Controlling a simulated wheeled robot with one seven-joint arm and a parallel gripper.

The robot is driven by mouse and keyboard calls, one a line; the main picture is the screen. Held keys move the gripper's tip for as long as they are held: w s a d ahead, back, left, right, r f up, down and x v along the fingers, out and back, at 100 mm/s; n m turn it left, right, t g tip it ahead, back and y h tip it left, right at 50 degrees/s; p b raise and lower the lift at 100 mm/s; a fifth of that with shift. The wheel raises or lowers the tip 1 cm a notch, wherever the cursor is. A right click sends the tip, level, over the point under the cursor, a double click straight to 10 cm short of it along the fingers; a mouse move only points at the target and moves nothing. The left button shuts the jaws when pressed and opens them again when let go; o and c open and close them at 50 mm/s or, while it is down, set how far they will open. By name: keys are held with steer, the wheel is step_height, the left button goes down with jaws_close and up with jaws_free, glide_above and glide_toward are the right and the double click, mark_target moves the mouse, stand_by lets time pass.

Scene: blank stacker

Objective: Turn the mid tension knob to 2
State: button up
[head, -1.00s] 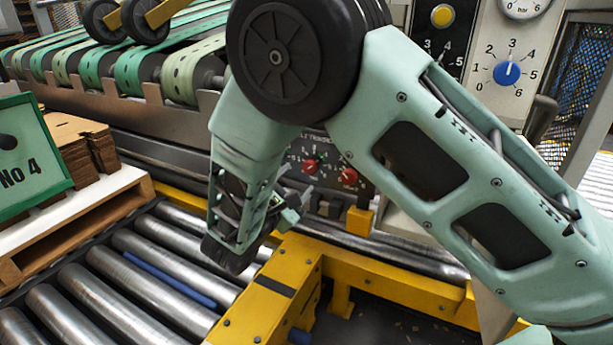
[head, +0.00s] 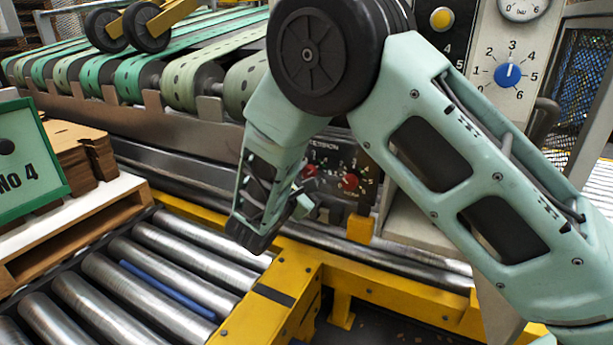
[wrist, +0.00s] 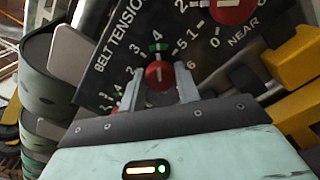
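The control panel marked BELT TENSION (wrist: 112,45) fills the top of the wrist view. A red knob (wrist: 158,75) with a small white mark sits in the middle, under a dial with a green patch near 4; its lower label is hidden. My gripper (wrist: 160,80) is open, with one finger on each side of this knob and gaps showing. I cannot tell how deep the fingertips reach. A second red knob (wrist: 232,10), labelled NEAR, is at upper right. In the head view my gripper (head: 307,195) is at the panel, partly covering it, left of the near knob (head: 350,182).
A yellow block (wrist: 292,58) juts out right of the panel. A blue pressure knob (head: 508,75) is on a grey panel at upper right. Belts and rollers lie left, with a roller conveyor (head: 165,270) and yellow frame (head: 275,292) below.

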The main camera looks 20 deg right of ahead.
steer(key=shift+r+n+p, duration=0.15)
steer(key=shift+n+p, duration=0.15)
steer(key=shift+p, duration=0.5)
steer(key=n+p, duration=0.2)
steer(key=p, duration=0.1)
steer(key=shift+r+p, duration=0.2)
steer(key=shift+p, duration=0.15)
steer(key=n+p, duration=0.5)
steer(key=p, duration=0.3)
steer(key=shift+a, duration=0.1)
steer(key=n+p, duration=0.5)
steer(key=shift+f, duration=0.15)
steer(key=n+p, duration=0.2)
steer(key=n, duration=0.1)
steer(key=n+p, duration=0.1)
steer(key=n, duration=0.1)
steer(key=shift+f, duration=0.25)
steer(key=o, duration=1)
steer(key=shift+c, duration=0.2)
